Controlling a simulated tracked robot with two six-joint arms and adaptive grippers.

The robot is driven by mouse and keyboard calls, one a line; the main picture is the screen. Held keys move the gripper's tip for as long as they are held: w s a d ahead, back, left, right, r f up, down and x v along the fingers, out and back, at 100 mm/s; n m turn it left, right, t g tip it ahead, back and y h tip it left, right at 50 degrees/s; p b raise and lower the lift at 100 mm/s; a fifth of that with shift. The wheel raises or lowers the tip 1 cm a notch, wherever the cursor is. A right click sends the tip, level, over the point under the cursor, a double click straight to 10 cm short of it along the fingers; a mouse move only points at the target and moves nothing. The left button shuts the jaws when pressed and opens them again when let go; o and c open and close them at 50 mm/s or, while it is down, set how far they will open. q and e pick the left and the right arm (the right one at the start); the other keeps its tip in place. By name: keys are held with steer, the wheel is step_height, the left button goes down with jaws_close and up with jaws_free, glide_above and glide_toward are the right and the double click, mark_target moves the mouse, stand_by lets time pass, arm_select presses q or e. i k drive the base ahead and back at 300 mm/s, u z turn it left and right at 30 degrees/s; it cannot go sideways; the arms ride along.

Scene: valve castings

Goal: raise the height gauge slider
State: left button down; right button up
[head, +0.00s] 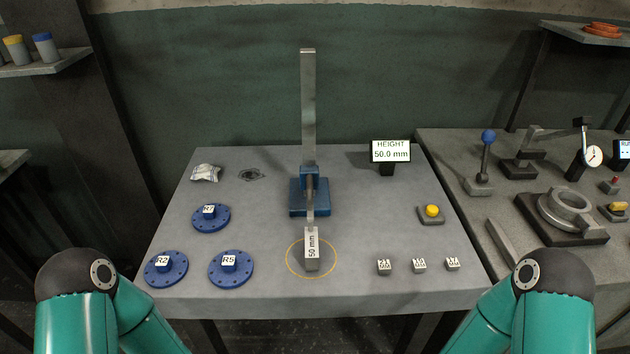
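The height gauge stands at the middle of the grey table, with a blue base (297,205) and a tall upright metal column (308,105). Its blue slider (309,176) sits low on the column, just above the base. An arm from the slider reaches forward to a block marked 50 mm (312,250), which stands inside a yellow circle (288,270). Whether the arm touches the block cannot be told. A display (390,151) behind on the right reads HEIGHT 50.0 mm. My two arms show only at the lower corners; neither gripper is in view.
Blue flanges marked R2 (166,268), R5 (231,268) and another (211,217) lie at left. A yellow button (432,211) and small labelled blocks (419,266) are at right. A crumpled wrapper (205,173) lies at back left. A second bench (510,215) adjoins at right.

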mark_target(309, 175)
steer(key=u, duration=1.75)
steer(key=i, duration=0.1)
steer(key=z, duration=2.95)
steer(key=k, duration=1.55)
steer(key=u, duration=0.2)
steer(key=i, duration=1)
steer(key=u, duration=0.05)
